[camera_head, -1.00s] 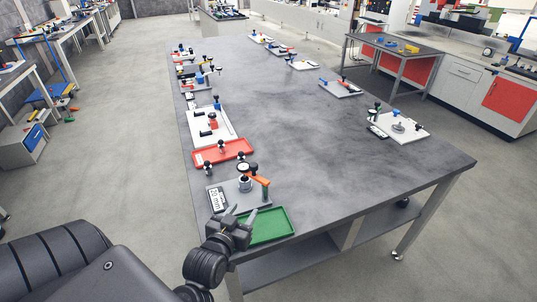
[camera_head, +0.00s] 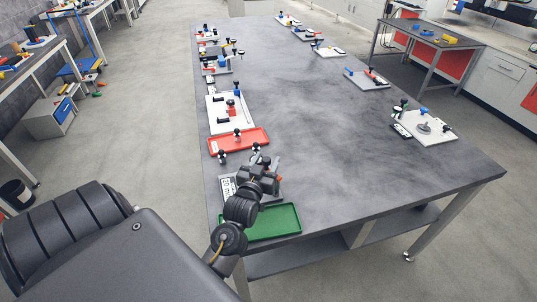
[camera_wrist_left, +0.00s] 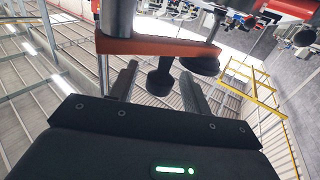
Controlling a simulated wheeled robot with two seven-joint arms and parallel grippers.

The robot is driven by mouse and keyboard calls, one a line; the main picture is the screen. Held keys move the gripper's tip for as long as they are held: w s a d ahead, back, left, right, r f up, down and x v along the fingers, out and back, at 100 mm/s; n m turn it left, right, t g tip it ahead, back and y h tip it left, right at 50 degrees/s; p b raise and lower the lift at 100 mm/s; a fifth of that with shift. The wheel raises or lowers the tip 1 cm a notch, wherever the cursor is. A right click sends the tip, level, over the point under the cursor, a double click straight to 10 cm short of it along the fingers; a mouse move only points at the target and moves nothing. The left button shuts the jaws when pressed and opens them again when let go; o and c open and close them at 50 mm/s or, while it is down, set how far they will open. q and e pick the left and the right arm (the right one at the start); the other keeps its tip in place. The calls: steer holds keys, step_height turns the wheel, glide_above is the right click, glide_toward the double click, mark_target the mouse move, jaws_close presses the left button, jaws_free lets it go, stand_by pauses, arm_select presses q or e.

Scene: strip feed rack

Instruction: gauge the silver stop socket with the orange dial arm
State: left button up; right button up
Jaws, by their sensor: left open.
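My left gripper (camera_head: 268,168) is over the grey gauge plate (camera_head: 228,187) at the near left of the table. In the left wrist view the orange dial arm (camera_wrist_left: 165,47) crosses in front of the fingers. A black knob (camera_wrist_left: 160,78) on it lies between the two open fingers, with gaps at both sides. A second dark round part (camera_wrist_left: 199,65) sits by the right finger. A grey cylinder (camera_wrist_left: 117,17) shows at the arm's left end; I cannot tell if it is the silver stop socket. In the head view my gripper hides most of the arm and the socket. My right gripper is not in view.
A green tray (camera_head: 298,222) lies right in front of the gauge plate, at the table's near edge. A red tray (camera_head: 262,146) with black knobs lies just behind it. A white fixture plate (camera_head: 214,115) is farther back. The table's middle is clear.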

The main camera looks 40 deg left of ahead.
arm_select(q)
steer(key=shift+x, duration=1.05)
jaws_close()
